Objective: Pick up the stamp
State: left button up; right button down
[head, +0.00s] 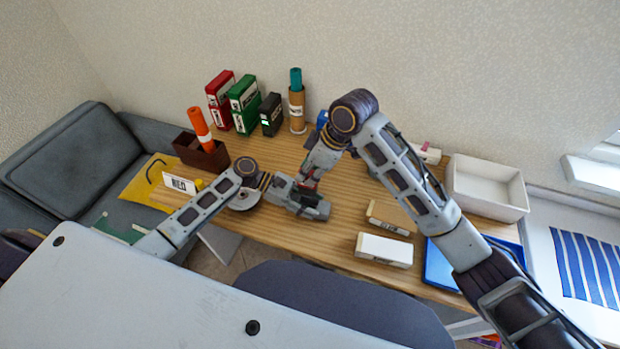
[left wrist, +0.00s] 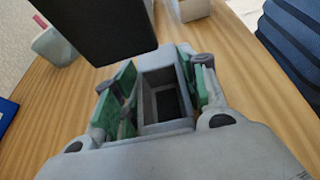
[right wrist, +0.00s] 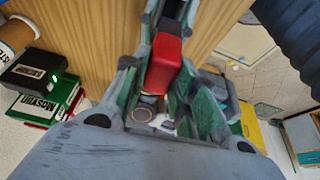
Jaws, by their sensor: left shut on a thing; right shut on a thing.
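In the head view, my left gripper (head: 316,207) is low over the wooden table. In the left wrist view, its green pads (left wrist: 160,100) are shut on a grey, hollow, box-like piece (left wrist: 164,88). My right gripper (head: 308,182) is just above and behind the left one in the head view. In the right wrist view, its green pads (right wrist: 158,100) are shut on a red block (right wrist: 165,62), with a round brownish end near it. I cannot tell for sure which held piece is the stamp; the arms and fingers hide most of both.
A red box (head: 219,98), green box (head: 245,104), black device (head: 271,118) and cardboard tube (head: 297,112) stand along the wall. A brown holder (head: 200,152) and lettered card (head: 179,184) are left. A white tray (head: 490,188) and white box (head: 384,250) are right.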

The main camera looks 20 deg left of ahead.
dwell(0.5)
pick_arm(q)
jog(key=o, duration=1.1)
jog(key=shift+v, duration=6)
jog(key=shift+f, duration=0.1)
jog(key=shift+s, duration=0.1)
